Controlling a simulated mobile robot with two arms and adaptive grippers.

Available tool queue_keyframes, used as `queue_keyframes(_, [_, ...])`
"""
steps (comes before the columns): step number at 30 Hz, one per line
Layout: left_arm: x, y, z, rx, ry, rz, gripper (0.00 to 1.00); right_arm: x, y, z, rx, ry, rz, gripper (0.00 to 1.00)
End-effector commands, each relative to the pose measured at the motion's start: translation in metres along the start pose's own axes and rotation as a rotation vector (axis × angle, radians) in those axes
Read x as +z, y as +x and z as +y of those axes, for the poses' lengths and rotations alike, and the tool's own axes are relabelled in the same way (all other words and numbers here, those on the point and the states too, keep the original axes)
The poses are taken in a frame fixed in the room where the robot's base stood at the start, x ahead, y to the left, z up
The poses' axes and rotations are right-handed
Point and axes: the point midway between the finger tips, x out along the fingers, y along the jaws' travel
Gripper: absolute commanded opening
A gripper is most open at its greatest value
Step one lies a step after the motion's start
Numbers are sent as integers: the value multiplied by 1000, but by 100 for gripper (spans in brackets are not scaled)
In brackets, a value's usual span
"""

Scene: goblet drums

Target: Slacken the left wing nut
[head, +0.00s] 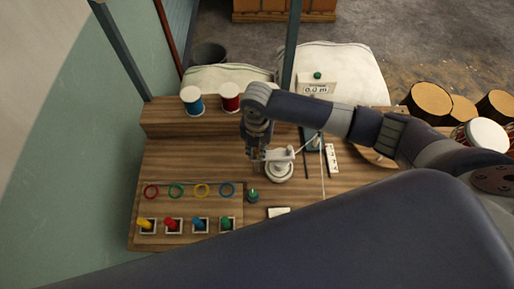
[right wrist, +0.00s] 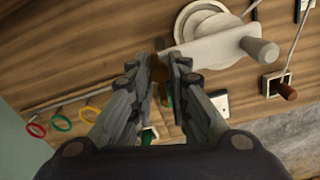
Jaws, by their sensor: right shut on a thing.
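My right gripper (head: 256,158) reaches down over the bench beside the left end of a pale clamp bar (head: 280,154) on a round white base (head: 279,173). In the right wrist view its fingertips (right wrist: 160,66) are close together around a small brass-brown piece (right wrist: 160,74), which looks like the left wing nut; the fingers cover most of it. The bar (right wrist: 212,48) and round base (right wrist: 198,18) lie just beyond the fingertips. A grey post (right wrist: 259,50) stands at the bar's other end. My left gripper is not in view.
A green knob (head: 253,195) stands close below the gripper. Colored rings (head: 176,190) and pegs (head: 171,223) are at left. Blue (head: 192,104) and red (head: 229,100) spools stand on the back ledge. A cord (head: 322,165) runs right of the base; drums (head: 430,102) are far right.

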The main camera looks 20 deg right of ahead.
Motion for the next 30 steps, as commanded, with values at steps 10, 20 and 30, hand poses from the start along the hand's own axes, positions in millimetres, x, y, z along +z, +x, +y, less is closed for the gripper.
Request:
queue_keyframes(10, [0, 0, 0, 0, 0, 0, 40, -4, 4, -3, -8, -20, 10, 0])
queue_keyframes(20, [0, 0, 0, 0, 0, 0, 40, -3, 3, -2, -6, -19, 7, 38])
queue_keyframes(30, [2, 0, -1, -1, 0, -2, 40, -1, -3, 0, -1, -18, 1, 38])
